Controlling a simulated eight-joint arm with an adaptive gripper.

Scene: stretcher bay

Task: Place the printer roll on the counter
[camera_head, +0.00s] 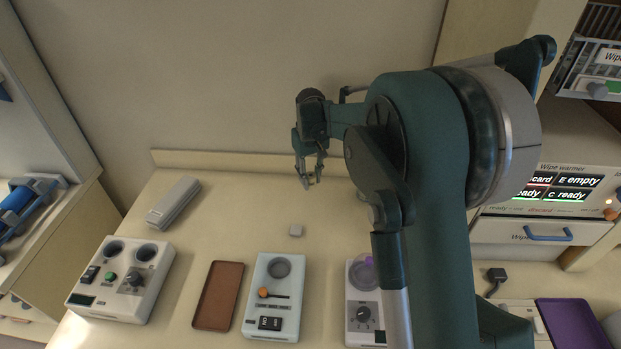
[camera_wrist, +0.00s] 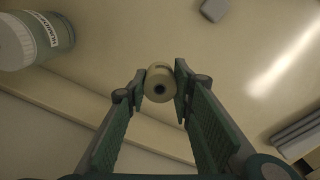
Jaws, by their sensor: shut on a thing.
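The printer roll (camera_wrist: 160,82) is a small cream cylinder with a dark hole in its end. In the wrist view it sits between my gripper's (camera_wrist: 157,85) two fingertips, which are shut on it. In the head view my gripper (camera_head: 308,182) points down above the back part of the cream counter (camera_head: 220,222), near the wall. The roll is too small to make out clearly there. The counter surface also shows beneath the roll in the wrist view (camera_wrist: 235,60). I cannot tell exactly how high the roll is above it.
A small grey block (camera_head: 296,230) and a long grey case (camera_head: 173,203) lie on the counter. A brown tray (camera_head: 218,296) and control boxes (camera_head: 274,300) stand in front. A lidded, labelled jar (camera_wrist: 55,38) is near the gripper. Bare counter lies between the case and block.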

